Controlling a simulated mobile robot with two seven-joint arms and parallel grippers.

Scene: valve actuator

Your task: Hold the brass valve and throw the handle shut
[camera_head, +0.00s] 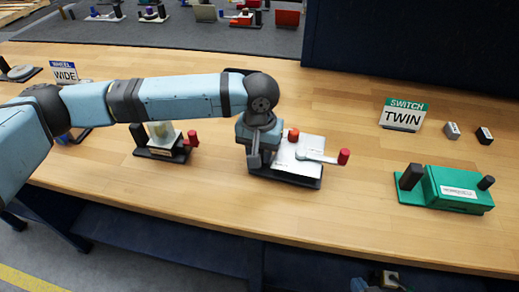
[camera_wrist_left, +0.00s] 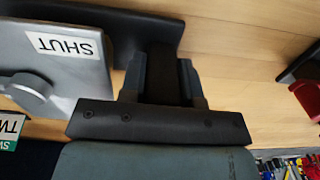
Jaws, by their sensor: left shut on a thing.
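A silver block valve (camera_head: 305,152) stands on a black base, with a pale lever ending in a red knob (camera_head: 344,156) out to the right. In the left wrist view its plate (camera_wrist_left: 80,75) bears a SHUT label. My left gripper (camera_head: 255,158) reaches down at its left end and is shut on the black post (camera_wrist_left: 162,80) of its base. A smaller unit with a pale yellowish body (camera_head: 162,132) and red handle stands to the left; I cannot tell which one is brass. My right gripper (camera_head: 388,281) shows only partly at the bottom edge.
A green switch box (camera_head: 455,188) stands on the right, with a TWIN sign (camera_head: 403,116) and two small blocks behind it. A WIDE sign (camera_head: 64,73) is at the far left. The wooden table (camera_head: 365,215) is clear between the valve and the green box.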

